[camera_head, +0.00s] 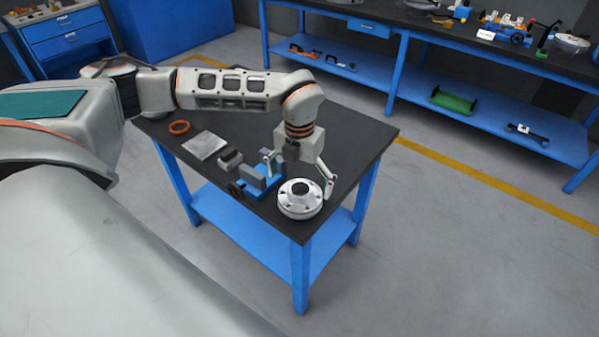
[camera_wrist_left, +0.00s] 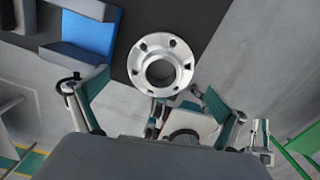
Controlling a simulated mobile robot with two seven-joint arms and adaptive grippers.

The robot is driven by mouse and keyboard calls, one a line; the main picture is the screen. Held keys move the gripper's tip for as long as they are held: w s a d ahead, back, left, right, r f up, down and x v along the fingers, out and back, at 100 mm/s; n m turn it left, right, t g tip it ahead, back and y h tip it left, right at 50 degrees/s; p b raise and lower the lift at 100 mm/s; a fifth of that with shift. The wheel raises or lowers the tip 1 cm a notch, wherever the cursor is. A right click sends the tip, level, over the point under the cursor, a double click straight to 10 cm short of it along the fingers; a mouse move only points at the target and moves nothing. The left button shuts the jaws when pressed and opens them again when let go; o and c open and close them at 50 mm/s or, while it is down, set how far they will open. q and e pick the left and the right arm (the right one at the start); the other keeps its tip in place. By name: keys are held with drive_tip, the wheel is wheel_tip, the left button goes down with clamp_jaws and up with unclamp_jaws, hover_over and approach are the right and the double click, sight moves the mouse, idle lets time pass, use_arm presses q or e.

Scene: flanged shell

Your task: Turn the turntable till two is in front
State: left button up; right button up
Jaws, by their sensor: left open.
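A silver round flanged shell (camera_head: 299,207) with bolt holes and a dark central opening lies flat near the front corner of the black-topped table (camera_head: 352,140). I cannot make out a separate turntable under it or any number on it. In the left wrist view the flanged shell (camera_wrist_left: 140,66) shows as a ring with several holes around its rim. My left gripper (camera_head: 298,174) is open above the far side of the shell, pointing down, its fingers spread apart. My right gripper is not in view.
A blue and grey vise-like fixture (camera_head: 263,185) stands just left of the shell. A grey block (camera_head: 230,160), a grey plate (camera_head: 204,146) and an orange ring (camera_head: 179,128) lie farther left. A blue workbench (camera_head: 455,50) with parts stands behind, across open floor.

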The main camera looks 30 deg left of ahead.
sight(299, 196)
use_arm(q)
drive_tip(key=shift+f, duration=1.65)
